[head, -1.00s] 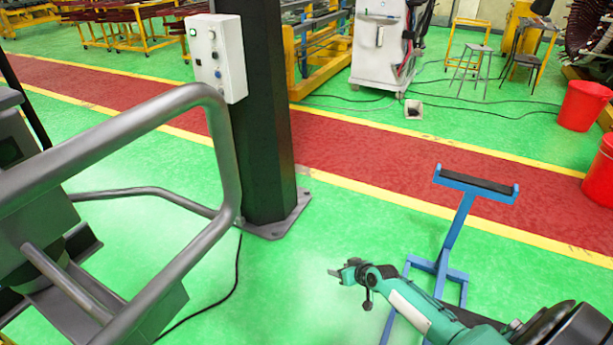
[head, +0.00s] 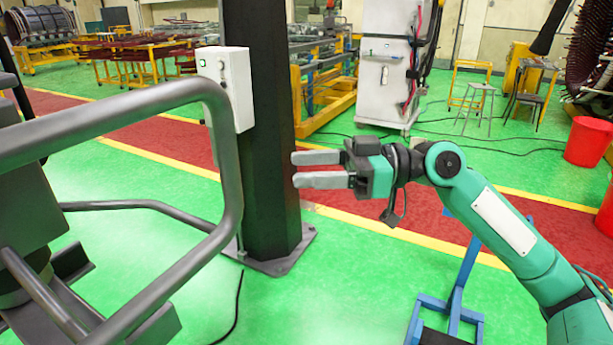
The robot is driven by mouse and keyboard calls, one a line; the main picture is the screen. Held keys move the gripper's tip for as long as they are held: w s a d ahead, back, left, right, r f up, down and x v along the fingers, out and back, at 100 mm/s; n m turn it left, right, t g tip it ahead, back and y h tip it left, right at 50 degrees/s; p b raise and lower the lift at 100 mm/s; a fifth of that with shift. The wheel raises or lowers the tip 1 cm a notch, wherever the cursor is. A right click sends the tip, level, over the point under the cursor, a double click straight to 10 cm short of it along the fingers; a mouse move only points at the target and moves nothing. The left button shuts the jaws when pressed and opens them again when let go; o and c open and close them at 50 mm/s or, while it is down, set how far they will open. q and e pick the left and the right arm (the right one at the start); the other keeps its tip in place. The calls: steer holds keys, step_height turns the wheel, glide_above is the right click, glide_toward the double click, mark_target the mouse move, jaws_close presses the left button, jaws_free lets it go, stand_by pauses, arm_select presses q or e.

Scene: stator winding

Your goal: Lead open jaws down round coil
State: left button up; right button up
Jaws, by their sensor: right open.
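My right gripper (head: 294,169) is at the middle of the head view, its two grey fingers apart and pointing left. Nothing is between them. The fingertips show in front of the dark column (head: 263,120); I cannot tell how far they are from it. No coil that I can make out clearly is close to the jaws. My left gripper is not in view.
A grey tubular frame (head: 226,160) fills the left foreground. A control box (head: 225,87) hangs on the column. A blue stand (head: 462,275) is below my right arm. A red bucket (head: 588,141) stands at the right. Green floor lies open in the middle.

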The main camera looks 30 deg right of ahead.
mark_target(226, 171)
steer(key=p+x, duration=0.2)
steer(key=x, duration=0.2)
steer(key=p+x, duration=0.3)
steer(key=x, duration=0.1)
steer(key=p+x, duration=0.2)
steer(key=x, duration=0.2)
steer(key=shift+s+a+r+p, duration=0.3)
steer(key=shift+s, duration=0.05)
steer(key=shift+w+a+f, duration=0.2)
steer(key=shift+w+a, duration=0.1)
steer(key=shift+a, duration=0.4)
jaws_close()
stand_by(0.4)
stand_by(0.4)
